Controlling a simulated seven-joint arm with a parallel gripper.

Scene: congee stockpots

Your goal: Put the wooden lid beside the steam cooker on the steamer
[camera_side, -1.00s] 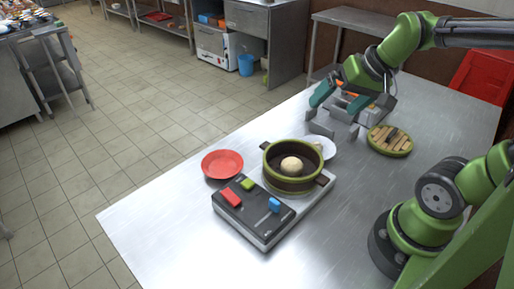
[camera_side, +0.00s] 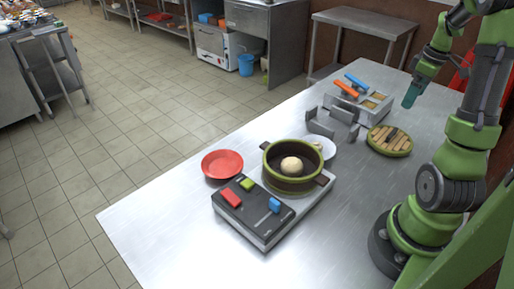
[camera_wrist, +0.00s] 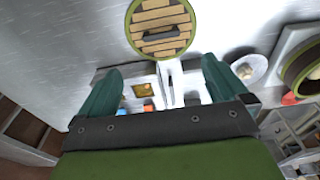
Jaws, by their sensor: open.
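The round wooden lid (camera_side: 377,144), with pale slats, a green rim and a dark handle, lies flat on the table right of the steamer. It also shows at the top of the wrist view (camera_wrist: 150,19). The steamer pot (camera_side: 287,185) is open on top, with a green rim and dark side handles. It sits on the cooker (camera_side: 246,222), and a pale bun (camera_side: 292,164) shows inside. My gripper (camera_side: 411,95) is raised behind and right of the lid, apart from it. In the wrist view, the teal fingers (camera_wrist: 160,85) are spread and empty.
A red plate (camera_side: 222,164) lies left of the pot. A white plate (camera_side: 325,146) is close behind it. A grey metal rack (camera_side: 332,125) and a container box with orange and blue tools (camera_side: 375,104) stand behind the lid. The front table area is clear.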

